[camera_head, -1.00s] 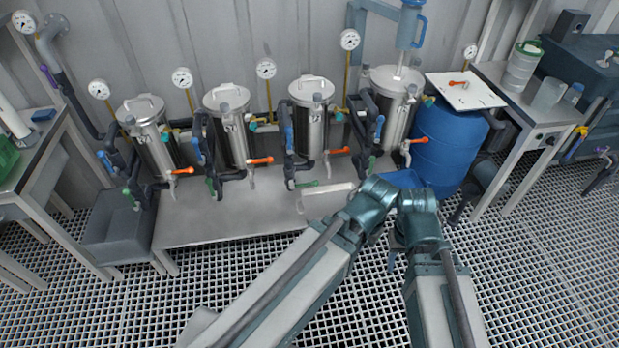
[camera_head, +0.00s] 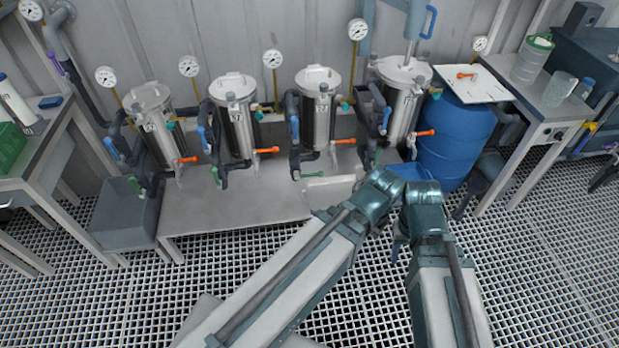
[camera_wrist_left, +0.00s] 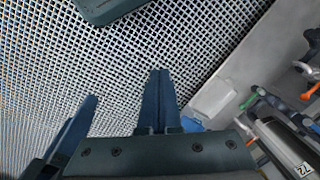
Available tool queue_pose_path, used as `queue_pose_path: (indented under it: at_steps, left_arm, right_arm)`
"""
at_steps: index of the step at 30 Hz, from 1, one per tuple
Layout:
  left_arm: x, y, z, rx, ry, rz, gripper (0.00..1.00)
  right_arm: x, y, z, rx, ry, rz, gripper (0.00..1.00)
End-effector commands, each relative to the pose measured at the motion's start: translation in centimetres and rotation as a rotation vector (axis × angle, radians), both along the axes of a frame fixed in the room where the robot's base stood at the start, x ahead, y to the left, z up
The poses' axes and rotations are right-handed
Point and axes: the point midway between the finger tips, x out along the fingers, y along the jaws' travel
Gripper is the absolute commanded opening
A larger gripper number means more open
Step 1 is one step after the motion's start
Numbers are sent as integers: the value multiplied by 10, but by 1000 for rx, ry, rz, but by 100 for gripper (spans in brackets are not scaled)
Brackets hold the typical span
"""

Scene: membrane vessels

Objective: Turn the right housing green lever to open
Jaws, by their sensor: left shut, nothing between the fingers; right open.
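The rightmost steel housing (camera_head: 402,100) stands at the back of the bench, with an orange lever (camera_head: 424,133) and a blue lever (camera_head: 386,118). My right gripper (camera_head: 398,248) hangs below my wrists, small and partly hidden, open and apart from the housings. My left gripper (camera_wrist_left: 158,75) is shut and empty above the grating.
A pale block (camera_head: 328,190) lies on the steel bench (camera_head: 235,215) before the housings. A blue drum (camera_head: 455,140) with a white board (camera_head: 472,84) stands right of them, beside a side table (camera_head: 548,108). The grating floor (camera_head: 540,270) in front is free.

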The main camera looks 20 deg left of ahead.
Motion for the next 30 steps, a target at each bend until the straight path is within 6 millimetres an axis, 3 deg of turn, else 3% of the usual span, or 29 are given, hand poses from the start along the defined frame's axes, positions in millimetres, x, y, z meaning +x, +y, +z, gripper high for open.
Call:
queue_pose_path:
  at_steps: [5,8,18,30]
  left_arm:
    - [2,1,-3,2,-3,-6,0]
    - [11,6,-21,14,-28,-49,0]
    - [95,61,-122,211,-202,-481,0]
    - [185,133,-211,621,-239,-1064,0]
  right_arm:
    - [0,0,-4,0,0,0,50]
    - [0,0,-21,0,0,0,50]
    - [0,0,-136,0,-2,2,50]
    - [1,0,-268,-1,-3,4,50]
